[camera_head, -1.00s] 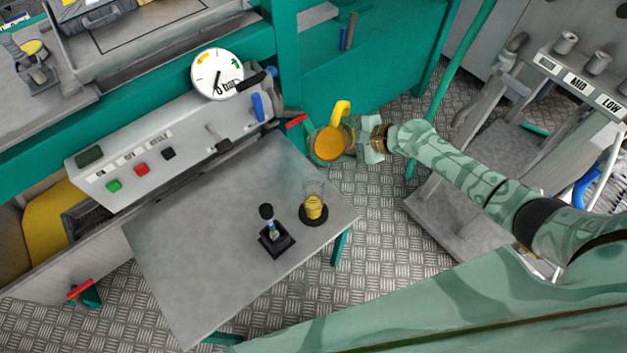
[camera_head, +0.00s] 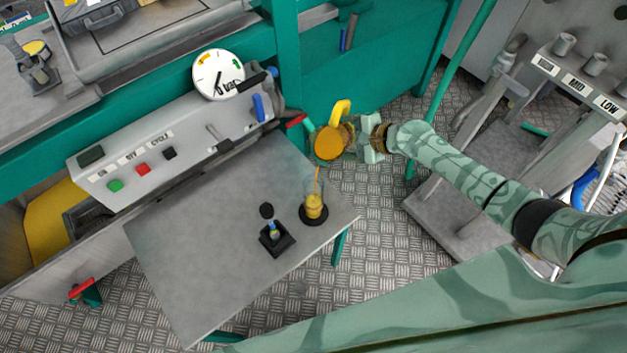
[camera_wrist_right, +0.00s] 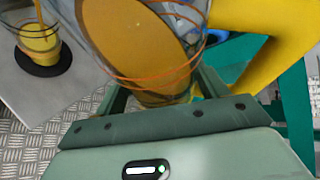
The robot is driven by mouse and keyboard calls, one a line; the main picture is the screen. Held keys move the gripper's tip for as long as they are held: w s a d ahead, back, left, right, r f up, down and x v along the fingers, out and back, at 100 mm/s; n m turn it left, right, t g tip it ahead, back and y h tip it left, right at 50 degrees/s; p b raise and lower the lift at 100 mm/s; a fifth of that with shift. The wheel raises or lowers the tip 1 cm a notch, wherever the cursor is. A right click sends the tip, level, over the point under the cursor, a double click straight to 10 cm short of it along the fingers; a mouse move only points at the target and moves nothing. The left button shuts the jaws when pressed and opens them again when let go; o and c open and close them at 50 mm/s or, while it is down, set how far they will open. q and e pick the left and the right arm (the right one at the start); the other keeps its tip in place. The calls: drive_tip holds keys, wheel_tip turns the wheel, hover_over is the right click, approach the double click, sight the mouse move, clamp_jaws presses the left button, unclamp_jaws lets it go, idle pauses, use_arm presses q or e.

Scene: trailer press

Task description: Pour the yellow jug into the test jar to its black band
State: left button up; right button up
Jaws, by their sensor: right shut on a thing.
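The yellow jug (camera_head: 330,142) is held tilted above the far right corner of the grey table, and a thin orange-yellow stream runs from it into the test jar (camera_head: 314,207). My right gripper (camera_head: 352,136) is shut on the jug. In the right wrist view the jug (camera_wrist_right: 130,40) shows close up between the fingers, with its yellow handle at the right. The jar (camera_wrist_right: 40,40) stands upright on a round black base and holds yellow liquid; the stream enters it. The black band cannot be made out clearly. My left gripper is not in view.
A black square stand (camera_head: 278,240) with a small black-topped item is left of the jar on the grey table (camera_head: 200,250). A control panel (camera_head: 165,150) with buttons and a round gauge (camera_head: 218,74) lies behind. The table's left part is clear.

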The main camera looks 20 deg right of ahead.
drive_tip(key=shift+w+r+n+h+p, duration=0.1)
drive_tip(key=shift+r+n+h+p, duration=0.25)
drive_tip(key=shift+r, duration=0.25)
idle(2.3)
